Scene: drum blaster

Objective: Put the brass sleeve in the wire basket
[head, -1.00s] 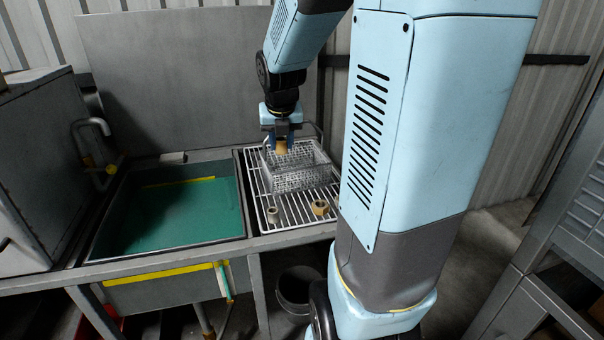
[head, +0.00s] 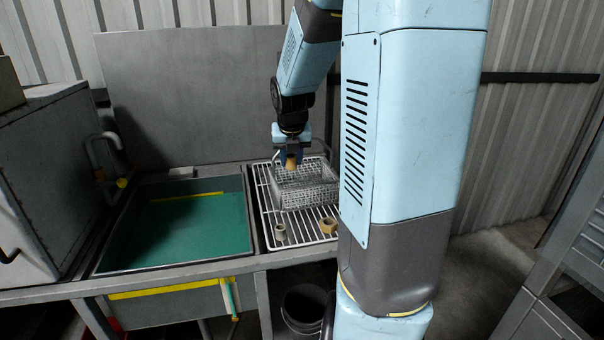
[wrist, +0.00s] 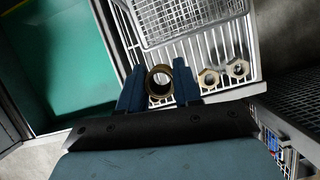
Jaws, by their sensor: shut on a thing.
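The brass sleeve (head: 291,162) is a short tan-gold tube between the fingers of my gripper (head: 291,156). It also shows in the wrist view (wrist: 159,82), end-on with its bore open, and the blue fingers (wrist: 159,90) are shut on its sides. In the head view the wire basket (head: 308,192) stands on the white rack, and the sleeve appears at its upper left back part. In the wrist view the basket (wrist: 190,22) is ahead of the sleeve, up and to the right. The height of the sleeve over the rim is hard to tell.
A sink of green liquid (head: 190,229) lies to the left. A grey cabinet (head: 50,165) stands at the far left.

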